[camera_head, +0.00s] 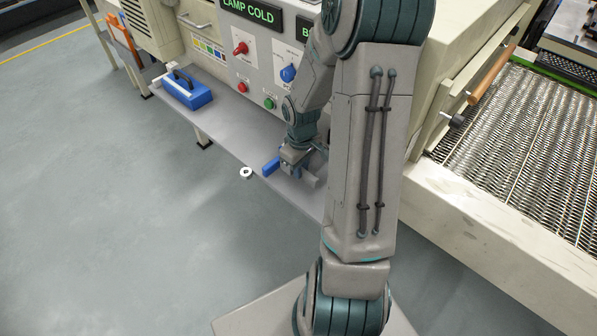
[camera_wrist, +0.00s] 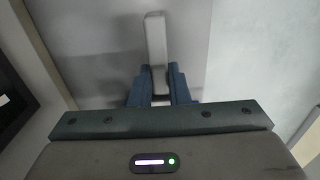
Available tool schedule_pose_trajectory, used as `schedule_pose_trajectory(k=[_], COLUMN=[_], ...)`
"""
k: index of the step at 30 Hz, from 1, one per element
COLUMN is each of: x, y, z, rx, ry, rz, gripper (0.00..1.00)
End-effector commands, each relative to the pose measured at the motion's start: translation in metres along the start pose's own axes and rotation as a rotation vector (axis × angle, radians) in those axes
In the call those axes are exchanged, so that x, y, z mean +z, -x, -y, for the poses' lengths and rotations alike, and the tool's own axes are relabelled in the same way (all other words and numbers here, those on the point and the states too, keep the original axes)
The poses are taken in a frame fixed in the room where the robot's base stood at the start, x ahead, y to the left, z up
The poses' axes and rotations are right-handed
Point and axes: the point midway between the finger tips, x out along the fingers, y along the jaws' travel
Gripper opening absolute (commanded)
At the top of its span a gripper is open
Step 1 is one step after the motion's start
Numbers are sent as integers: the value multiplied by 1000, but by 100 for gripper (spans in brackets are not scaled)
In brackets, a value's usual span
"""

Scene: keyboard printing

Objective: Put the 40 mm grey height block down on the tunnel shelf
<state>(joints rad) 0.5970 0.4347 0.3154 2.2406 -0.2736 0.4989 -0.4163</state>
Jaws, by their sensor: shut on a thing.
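The grey height block (camera_wrist: 155,40) is a pale grey bar held between the two blue fingers of my gripper (camera_wrist: 158,85) in the wrist view. Its far part sticks out past the fingertips; its near end is partly hidden between them. In the head view my gripper (camera_head: 290,168) is low over the grey tunnel shelf (camera_head: 225,140), close to its front edge. A grey piece that looks like the block (camera_head: 309,180) shows beside the fingers. I cannot tell whether the block touches the shelf.
A blue case with a dark handle (camera_head: 187,91) stands at the shelf's left end. The control panel (camera_head: 262,62) with knobs and buttons rises behind the shelf. A white ring (camera_head: 246,172) shows by the front edge. A mesh conveyor (camera_head: 515,135) is at right. The shelf's middle is bare.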

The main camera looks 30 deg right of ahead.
Motion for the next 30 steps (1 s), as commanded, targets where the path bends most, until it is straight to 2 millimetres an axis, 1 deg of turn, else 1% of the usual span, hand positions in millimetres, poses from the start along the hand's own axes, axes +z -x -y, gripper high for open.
schedule_pose_trajectory(k=[1, 4, 11, 15, 16, 17, 18, 26, 30], x=[0, 0, 0, 0, 0, 0, 0, 0, 0], y=[-11, -23, -24, -28, -28, -27, -27, -26, -20], z=[1, 1, 0, 0, 0, 0, 0, 0, 0], rx=[-3, -3, 0, 0, 0, 0, 0, -1, 1], ry=[2, 1, 0, 0, 0, 0, 0, 0, 0], rz=[4, 3, 1, 1, 1, 1, 1, 1, 0], gripper=[0, 0, 0, 0, 18, 26, 37, 37, 37])
